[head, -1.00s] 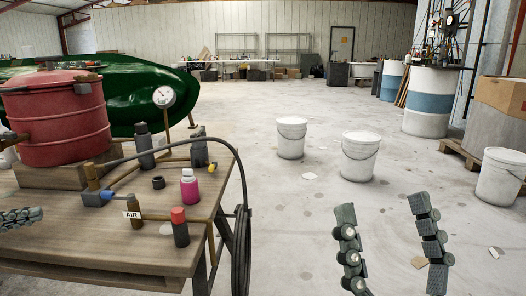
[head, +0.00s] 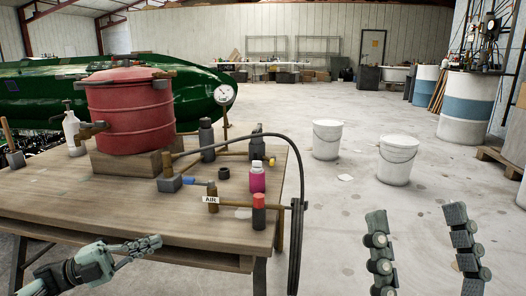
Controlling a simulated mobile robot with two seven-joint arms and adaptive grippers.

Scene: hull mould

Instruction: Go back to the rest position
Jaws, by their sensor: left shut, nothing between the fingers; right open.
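My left gripper (head: 150,246) is in the lower left of the head view, in front of the near edge of the wooden table (head: 100,205). Its fingers are closed together and hold nothing. My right gripper (head: 422,252) is at the lower right, over the floor. Its two fingers point up and stand well apart, with nothing between them.
The table bears a red pressure pot (head: 130,115) on a wooden block, a gauge (head: 226,94), a pink bottle (head: 257,177), a red-capped bottle (head: 259,210) and a black hose (head: 299,225). White buckets (head: 397,160) stand on the floor. A green hull (head: 50,95) is behind.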

